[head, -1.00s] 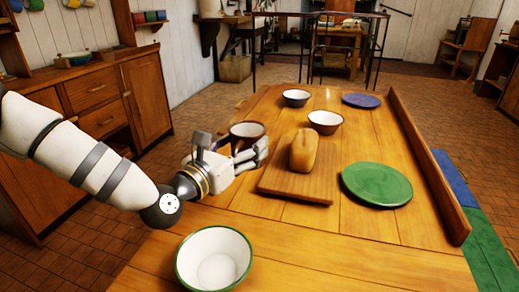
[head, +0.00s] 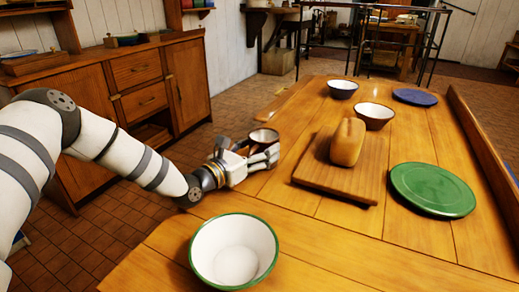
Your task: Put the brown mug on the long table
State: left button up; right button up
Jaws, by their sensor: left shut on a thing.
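The brown mug (head: 264,135) is in my left gripper (head: 262,156), at the left side of the long table (head: 318,226), left of the bread board. Its brown rim and pale inside show; the fingers hide most of its side. My left gripper is shut on it, reaching in from the left. I cannot tell whether the mug's base touches the table top. My right gripper is not in view.
A bread loaf (head: 347,142) lies on a wooden board (head: 335,180). A green plate (head: 432,189), a green-rimmed bowl (head: 234,250), two brown-rimmed bowls (head: 373,116) (head: 342,89) and a blue plate (head: 415,97) stand on the table. A wooden cabinet (head: 137,75) stands at left.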

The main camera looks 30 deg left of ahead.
pick_arm(q)
jog(key=o, duration=1.3)
jog(key=shift+f, duration=0.15)
jog(key=shift+s+r, duration=0.15)
jog(key=shift+r, duration=0.15)
jog(key=p+v, duration=0.2)
jog(key=v, duration=0.8)
jog(key=shift+s+a+r, duration=0.1)
jog(key=shift+s, duration=0.75)
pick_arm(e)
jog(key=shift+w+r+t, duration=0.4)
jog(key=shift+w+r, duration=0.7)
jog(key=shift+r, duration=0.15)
